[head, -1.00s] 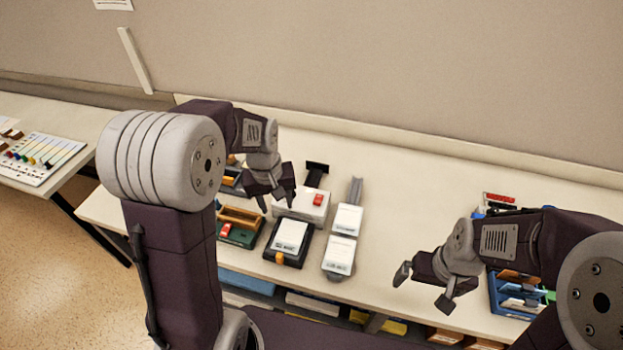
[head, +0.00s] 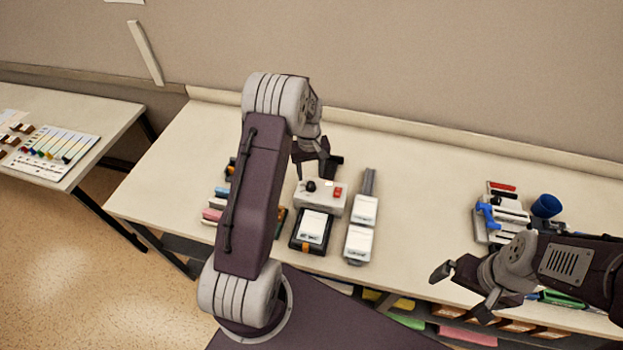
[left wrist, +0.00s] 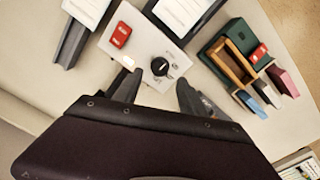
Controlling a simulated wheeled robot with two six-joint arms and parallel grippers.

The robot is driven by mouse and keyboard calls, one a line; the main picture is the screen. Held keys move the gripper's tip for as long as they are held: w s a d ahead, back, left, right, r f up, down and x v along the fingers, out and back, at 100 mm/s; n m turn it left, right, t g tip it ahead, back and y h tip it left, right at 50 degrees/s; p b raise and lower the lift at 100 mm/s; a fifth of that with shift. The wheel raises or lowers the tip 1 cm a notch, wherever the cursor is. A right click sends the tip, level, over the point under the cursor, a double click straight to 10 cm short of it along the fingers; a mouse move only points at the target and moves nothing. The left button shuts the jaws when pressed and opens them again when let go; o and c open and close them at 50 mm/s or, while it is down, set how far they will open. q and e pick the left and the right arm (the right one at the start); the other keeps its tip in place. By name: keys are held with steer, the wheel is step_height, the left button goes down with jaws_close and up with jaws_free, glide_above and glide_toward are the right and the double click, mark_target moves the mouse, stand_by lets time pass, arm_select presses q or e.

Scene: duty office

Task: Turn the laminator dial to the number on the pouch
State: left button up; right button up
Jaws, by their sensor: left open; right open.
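The laminator is a pale grey box (head: 322,203) on the table, with a black dial (head: 311,186) and a red switch (head: 337,191) on top. In the left wrist view the dial (left wrist: 160,66) has a white pointer mark and small printed labels that I cannot read. My left gripper (head: 311,170) is open just behind the dial; in the left wrist view its fingers (left wrist: 160,90) are spread either side below the dial, not touching it. A white card (head: 314,226) lies on a black tray in front; I cannot tell whether it is the pouch. My right gripper (head: 464,292) is open and empty near the table's front edge.
Two white-topped devices (head: 357,243) stand right of the laminator. A green organiser with a wooden tray (left wrist: 235,62) stands close by. A blue cup (head: 546,206) and office items are at the right. The table's middle is clear.

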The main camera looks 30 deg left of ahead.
mark_target(311, 184)
arm_select(q)
step_height(311, 184, down, 4)
steer(key=shift+w+f+p, duration=0.1)
steer(key=shift+f+p, duration=0.15)
steer(key=shift+p, duration=0.4)
steer(key=shift+f, duration=0.4)
jaws_close()
steer(key=shift+m, duration=0.4)
steer(key=shift+f+m+b, duration=0.1)
steer(key=shift+m+b, duration=0.5)
steer(key=m+b, duration=0.1)
steer(key=m, duration=0.1)
steer(key=shift+m, duration=0.3)
steer(key=m+b, duration=0.1)
steer(key=m, duration=0.4)
steer(key=shift+b, duration=0.3)
steer(key=shift+w+m, duration=0.1)
steer(key=shift+m, duration=0.2)
